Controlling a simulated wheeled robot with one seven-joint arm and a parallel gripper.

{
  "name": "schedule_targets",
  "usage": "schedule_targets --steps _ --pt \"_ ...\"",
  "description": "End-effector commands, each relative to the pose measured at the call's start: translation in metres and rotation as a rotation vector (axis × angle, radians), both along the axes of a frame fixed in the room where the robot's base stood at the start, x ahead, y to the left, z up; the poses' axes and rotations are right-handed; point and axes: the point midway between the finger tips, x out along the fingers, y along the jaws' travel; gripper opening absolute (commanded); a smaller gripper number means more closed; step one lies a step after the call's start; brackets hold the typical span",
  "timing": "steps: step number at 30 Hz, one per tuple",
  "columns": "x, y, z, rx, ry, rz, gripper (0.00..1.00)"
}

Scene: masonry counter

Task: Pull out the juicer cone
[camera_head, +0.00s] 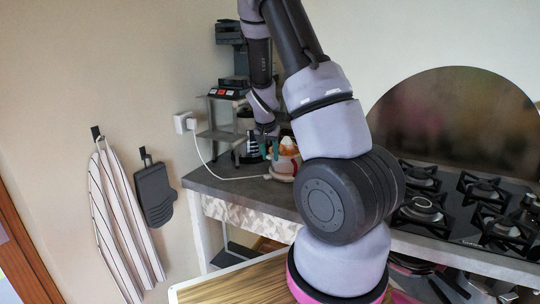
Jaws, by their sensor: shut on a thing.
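My gripper (269,149) is at the back of the counter, pointing down, with its greenish fingertips close together. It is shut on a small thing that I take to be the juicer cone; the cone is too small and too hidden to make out. A silver and black appliance (247,143), possibly the juicer, stands just left of the fingers. A white and orange rounded object (286,160) stands just right of them, partly behind my arm. I cannot tell whether the fingers touch either one.
A grey shelf stand (219,134) with a black and red device stands behind. A white plug (184,122) trails its cable onto the dark counter (236,187). A gas stove (470,210) is at right. A striped towel (120,225) and a grey mitt (154,193) hang at left.

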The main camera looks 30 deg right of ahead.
Motion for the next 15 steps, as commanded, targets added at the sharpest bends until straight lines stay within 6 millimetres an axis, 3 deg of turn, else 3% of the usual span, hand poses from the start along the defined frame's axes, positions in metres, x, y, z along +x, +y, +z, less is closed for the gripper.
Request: schedule_targets --steps 15 --pt "0.002 0.0 0.011 -0.002 -0.004 0.004 0.0"
